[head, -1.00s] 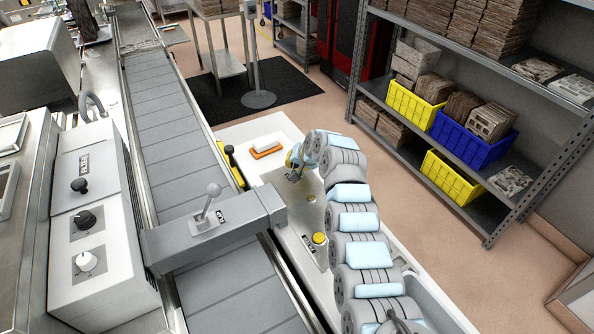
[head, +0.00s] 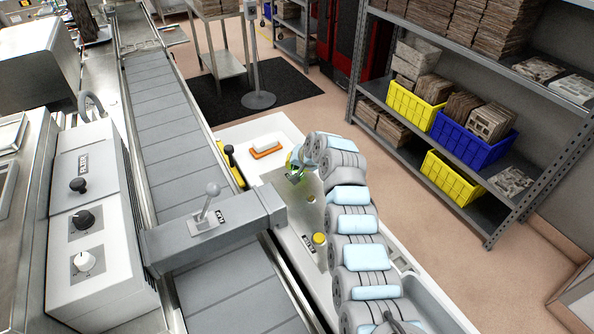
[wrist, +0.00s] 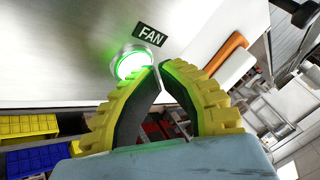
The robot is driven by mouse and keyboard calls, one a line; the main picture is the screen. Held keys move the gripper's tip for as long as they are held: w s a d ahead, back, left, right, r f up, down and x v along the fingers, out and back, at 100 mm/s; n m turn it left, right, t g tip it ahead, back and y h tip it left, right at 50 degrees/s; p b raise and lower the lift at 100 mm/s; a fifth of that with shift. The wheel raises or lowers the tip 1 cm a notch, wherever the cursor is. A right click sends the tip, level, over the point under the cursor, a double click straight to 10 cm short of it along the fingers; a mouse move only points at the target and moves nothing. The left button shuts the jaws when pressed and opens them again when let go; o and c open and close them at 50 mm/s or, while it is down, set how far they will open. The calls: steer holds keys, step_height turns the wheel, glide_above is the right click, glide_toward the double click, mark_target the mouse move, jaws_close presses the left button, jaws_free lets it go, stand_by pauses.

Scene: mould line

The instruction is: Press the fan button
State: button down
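The fan button (wrist: 133,65) is a round button in a metal ring, glowing bright green on a pale panel (wrist: 60,50). A black label reading FAN (wrist: 150,35) sits beside it. My gripper (wrist: 161,68) has yellow ribbed fingers with dark pads, and their tips meet with nothing held between them. The tips are at the button's right edge in the wrist view; whether they touch it I cannot tell. In the head view my gripper (head: 294,177) is low over the panel beside the conveyor, with a green glow around it, and it hides the button.
A yellow button (head: 319,239) is nearer on the same panel. A lever (head: 210,203) stands on the grey bridge over the conveyor (head: 170,130). Shelving (head: 480,130) stands at right.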

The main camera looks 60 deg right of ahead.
steer(key=shift+r, duration=0.35)
steer(key=shift+a+r+p, duration=0.1)
steer(key=shift+r+p, duration=0.7)
steer(key=shift+r, duration=2.2)
